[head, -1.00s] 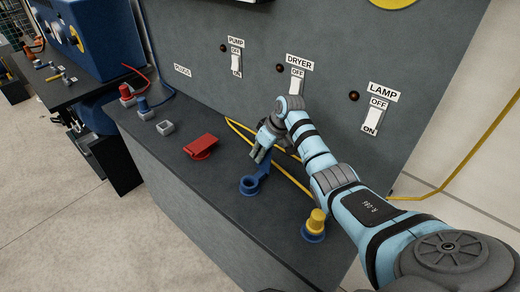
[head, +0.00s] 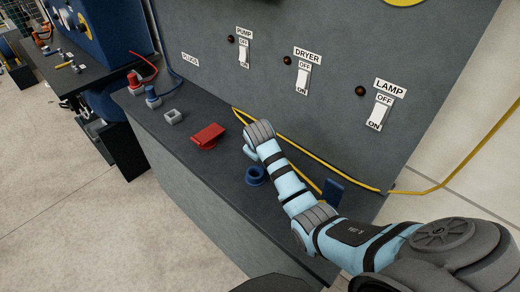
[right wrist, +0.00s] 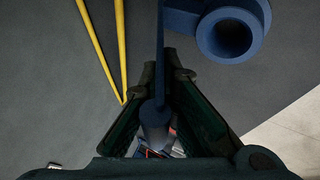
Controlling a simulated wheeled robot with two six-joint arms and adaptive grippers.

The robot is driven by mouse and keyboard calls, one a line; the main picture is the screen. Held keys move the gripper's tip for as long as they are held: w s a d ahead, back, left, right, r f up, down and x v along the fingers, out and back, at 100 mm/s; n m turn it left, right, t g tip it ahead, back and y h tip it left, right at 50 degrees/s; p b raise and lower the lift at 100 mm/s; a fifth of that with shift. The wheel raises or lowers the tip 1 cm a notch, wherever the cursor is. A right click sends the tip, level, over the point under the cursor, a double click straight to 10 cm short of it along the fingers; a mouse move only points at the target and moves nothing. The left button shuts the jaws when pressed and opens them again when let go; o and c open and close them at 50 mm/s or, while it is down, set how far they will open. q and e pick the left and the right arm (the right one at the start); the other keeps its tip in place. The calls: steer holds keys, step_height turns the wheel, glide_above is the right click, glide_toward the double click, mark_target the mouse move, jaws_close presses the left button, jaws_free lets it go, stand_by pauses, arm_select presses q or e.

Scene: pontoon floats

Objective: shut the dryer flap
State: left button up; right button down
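The dryer socket is a blue ring (head: 257,176) on the bench top below the DRYER label. It also shows in the right wrist view (right wrist: 230,35), to the right of my fingers. Its blue flap (right wrist: 160,45) shows edge-on in the right wrist view, standing up from the bench. My right gripper (right wrist: 166,76) has a finger on each side of this flap. I cannot tell whether both fingers press on it. My left gripper is not in view.
A red socket cover (head: 208,136) lies left of the blue ring. Another blue flap (head: 333,192) stands upright behind my forearm. A yellow cable (head: 300,158) runs behind the ring. Switches (head: 303,80) line the grey panel. A grey block (head: 174,117) and plugs stand left.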

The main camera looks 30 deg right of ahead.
stand_by(0.3)
steer(key=c, duration=1.8)
jaws_free()
steer(key=shift+c, duration=0.2)
steer(key=v, duration=1.2)
